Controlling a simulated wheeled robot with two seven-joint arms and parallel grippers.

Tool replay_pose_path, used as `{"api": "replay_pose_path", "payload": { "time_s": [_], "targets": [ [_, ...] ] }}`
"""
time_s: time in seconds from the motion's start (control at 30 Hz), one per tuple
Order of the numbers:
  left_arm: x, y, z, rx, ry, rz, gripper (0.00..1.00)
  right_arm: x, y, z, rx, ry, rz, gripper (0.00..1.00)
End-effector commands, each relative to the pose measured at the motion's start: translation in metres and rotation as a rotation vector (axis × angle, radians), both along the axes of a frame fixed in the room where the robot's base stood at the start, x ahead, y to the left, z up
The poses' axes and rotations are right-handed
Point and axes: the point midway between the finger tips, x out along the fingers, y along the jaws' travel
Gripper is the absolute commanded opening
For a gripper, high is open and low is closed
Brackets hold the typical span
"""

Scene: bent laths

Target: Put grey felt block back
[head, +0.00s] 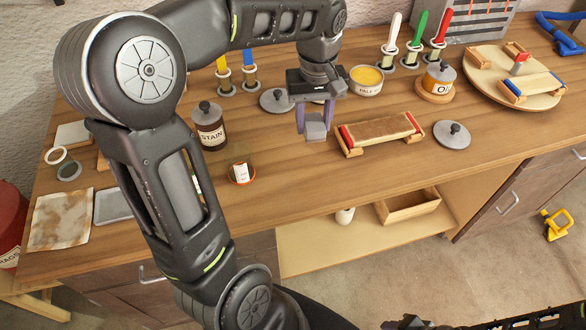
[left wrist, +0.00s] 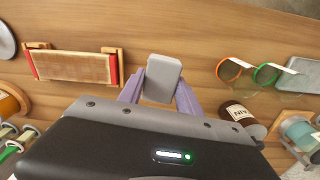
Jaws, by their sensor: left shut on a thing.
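The grey felt block (head: 316,129) is between the purple fingers of my left gripper (head: 315,116), which is shut on it. The block hangs above the wooden bench, left of a form with red end pieces and a brown-topped lath (head: 382,130). In the left wrist view the block (left wrist: 163,78) stands out beyond the fingertips (left wrist: 158,95), with wood behind it. I cannot tell its exact height above the bench. My right gripper is not seen.
A STAIN jar (head: 209,130) and a small clear jar with an orange rim (head: 241,174) stand left of the block. A tin of pale wax (head: 366,81) is behind it, and a grey lid (head: 453,134) lies to the right. The bench front below the block is clear.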

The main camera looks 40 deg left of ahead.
Motion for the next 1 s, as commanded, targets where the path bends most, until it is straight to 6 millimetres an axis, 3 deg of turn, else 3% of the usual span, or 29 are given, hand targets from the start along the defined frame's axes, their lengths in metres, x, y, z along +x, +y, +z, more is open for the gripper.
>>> {"api": "replay_pose_path", "payload": {
  "time_s": [0.2, 0.57, 1.0],
  "targets": [
    [-0.005, 0.0, 0.0, 0.0, -0.002, 0.12, 0.09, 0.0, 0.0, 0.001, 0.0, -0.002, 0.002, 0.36],
    [-0.005, 0.0, -0.002, 0.0, 0.0, 0.126, 0.09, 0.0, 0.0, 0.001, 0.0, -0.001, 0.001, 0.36],
    [-0.005, 0.0, -0.062, 0.0, 0.001, 0.125, 0.09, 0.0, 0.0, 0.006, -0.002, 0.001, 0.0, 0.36]
  ]
}}
